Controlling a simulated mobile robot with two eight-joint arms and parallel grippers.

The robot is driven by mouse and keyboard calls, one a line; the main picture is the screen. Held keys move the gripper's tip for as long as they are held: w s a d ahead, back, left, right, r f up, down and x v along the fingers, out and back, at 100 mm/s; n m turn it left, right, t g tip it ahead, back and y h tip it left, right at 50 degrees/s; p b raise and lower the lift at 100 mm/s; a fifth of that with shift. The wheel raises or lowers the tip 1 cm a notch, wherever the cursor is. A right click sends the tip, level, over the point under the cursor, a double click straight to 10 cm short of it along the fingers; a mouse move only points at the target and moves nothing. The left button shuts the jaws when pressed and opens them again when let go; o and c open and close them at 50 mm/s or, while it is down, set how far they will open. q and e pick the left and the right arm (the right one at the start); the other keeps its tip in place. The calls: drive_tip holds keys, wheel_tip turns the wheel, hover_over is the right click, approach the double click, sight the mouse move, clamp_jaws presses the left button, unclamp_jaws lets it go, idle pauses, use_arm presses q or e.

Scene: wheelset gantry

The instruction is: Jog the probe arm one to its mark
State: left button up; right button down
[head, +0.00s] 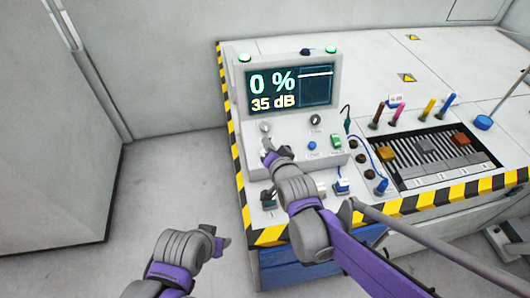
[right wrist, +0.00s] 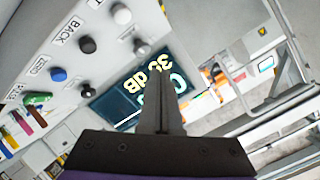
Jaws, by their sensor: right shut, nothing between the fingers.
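The control console (head: 290,130) has a display (head: 290,90) reading 0 % and 35 dB. My right gripper (head: 267,150) is shut and empty at the panel's left part, just below a small grey knob (head: 265,127). I cannot tell whether it touches the panel. In the right wrist view its shut fingers (right wrist: 163,85) point towards the display (right wrist: 140,90), with a grey knob (right wrist: 142,48) beside them. A knob marked BACK (right wrist: 87,44) and a blue button (right wrist: 58,74) marked ZERO show there. My left gripper (head: 217,240) is low, left of the console. No probe arm is clearly identifiable.
A dark lever (head: 268,198) and a blue-based switch (head: 342,187) sit on the lower ledge. A green switch (head: 337,141) is at the panel's right. Several coloured handles stand behind a slotted bed (head: 430,150). Striped edging borders the bench. Floor at left is clear.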

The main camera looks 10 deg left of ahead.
drive_tip(key=shift+w+a+f+b, duration=0.25)
drive_tip(key=shift+w+f+b, duration=0.3)
drive_tip(key=shift+f+b, duration=0.6)
drive_tip(key=shift+w+a+f+b, duration=0.2)
drive_tip(key=shift+w+f+b, duration=0.55)
drive_tip(key=shift+f, duration=0.75)
drive_tip(key=shift+w+a+f+b, duration=0.25)
drive_tip(key=shift+w+f+b, duration=0.15)
drive_tip(key=shift+f+b, duration=0.85)
drive_tip(key=shift+f, duration=0.15)
drive_tip(key=shift+w+f, duration=0.15)
drive_tip(key=shift+f, duration=0.15)
